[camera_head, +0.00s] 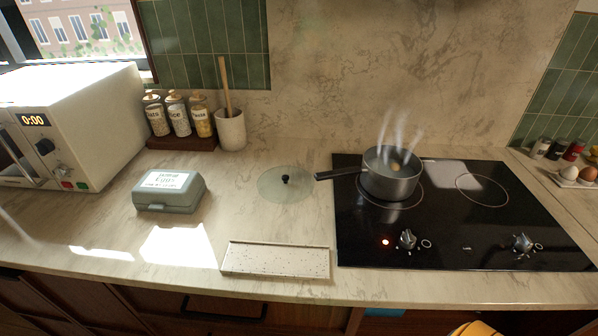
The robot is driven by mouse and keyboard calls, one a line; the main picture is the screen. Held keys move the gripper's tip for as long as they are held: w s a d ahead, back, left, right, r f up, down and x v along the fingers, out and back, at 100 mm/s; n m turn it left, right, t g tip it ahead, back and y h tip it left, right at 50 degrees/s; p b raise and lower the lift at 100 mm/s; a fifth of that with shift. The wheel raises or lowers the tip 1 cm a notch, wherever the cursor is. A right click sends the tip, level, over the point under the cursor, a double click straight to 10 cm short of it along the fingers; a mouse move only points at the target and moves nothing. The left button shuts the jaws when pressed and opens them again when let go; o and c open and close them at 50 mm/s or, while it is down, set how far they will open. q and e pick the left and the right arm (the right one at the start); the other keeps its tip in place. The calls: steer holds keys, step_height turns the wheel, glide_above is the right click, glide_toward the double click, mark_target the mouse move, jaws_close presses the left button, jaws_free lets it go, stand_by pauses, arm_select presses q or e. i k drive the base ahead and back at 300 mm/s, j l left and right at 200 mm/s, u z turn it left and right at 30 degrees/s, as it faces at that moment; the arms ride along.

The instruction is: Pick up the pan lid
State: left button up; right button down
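The pan lid (272,191) is a round, clear glass disc with a small black knob. It lies flat on the marble counter, left of the black cooktop. The saucepan (390,184) stands uncovered on the cooktop's left burner, with its dark handle pointing left toward the lid. Pale steam rises from the pan, and something light brown shows inside it. Nothing covers the lid. Neither of my grippers can be made out in this view.
A grey-green egg box (169,191) sits left of the lid, and a speckled tray (275,261) lies in front of it. A utensil crock (230,130) and labelled jars (178,116) stand behind. The cooktop (462,235) has a red light lit.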

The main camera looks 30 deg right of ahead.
mark_target(285, 184)
steer(key=z, duration=0.95)
